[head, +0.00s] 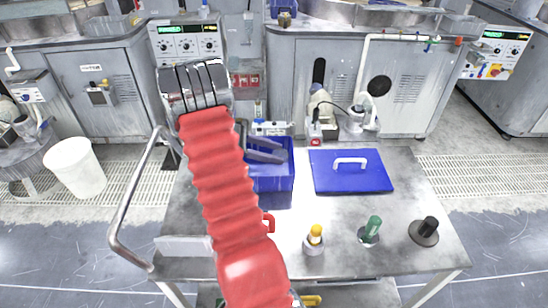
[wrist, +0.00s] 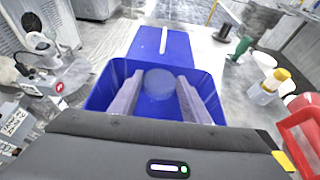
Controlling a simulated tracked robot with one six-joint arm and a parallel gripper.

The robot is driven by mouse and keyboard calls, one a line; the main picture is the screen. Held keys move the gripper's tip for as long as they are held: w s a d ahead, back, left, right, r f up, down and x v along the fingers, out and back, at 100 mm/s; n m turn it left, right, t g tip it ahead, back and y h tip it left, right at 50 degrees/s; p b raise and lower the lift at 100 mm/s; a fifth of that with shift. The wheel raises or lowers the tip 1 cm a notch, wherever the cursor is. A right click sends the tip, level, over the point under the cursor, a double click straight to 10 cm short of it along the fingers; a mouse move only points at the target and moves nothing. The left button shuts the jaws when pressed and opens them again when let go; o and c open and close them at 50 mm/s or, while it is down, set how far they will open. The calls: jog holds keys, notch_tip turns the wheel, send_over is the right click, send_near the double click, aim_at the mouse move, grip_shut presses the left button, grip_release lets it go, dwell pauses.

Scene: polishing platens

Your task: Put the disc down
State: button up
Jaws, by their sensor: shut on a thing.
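My gripper (wrist: 159,79) is shut on a round, flat, blue-grey disc (wrist: 158,85), which shows between the two fingertips in the wrist view. Both are over the open blue box (wrist: 97,92); its inside shows below and around the disc. How high the disc is above the box floor I cannot tell. In the head view my gripper (head: 266,149) reaches over the blue box (head: 271,198), which stands on the steel table, and the disc cannot be made out there.
A blue lid with a white handle (head: 335,184) lies right of the box. A yellow-topped bottle (head: 314,239), a green-topped one (head: 370,232) and a black-knobbed weight (head: 424,233) stand at the front right. A white microscope (head: 360,117) is behind. A white bucket (head: 76,168) is left of the table.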

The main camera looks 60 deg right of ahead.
jog(key=shift+f, duration=1.5)
jog(key=shift+f, duration=0.6)
jog(key=o, duration=1.1)
jog(key=shift+r, duration=0.45)
jog(key=v, duration=1.2)
jog(key=shift+r, duration=0.15)
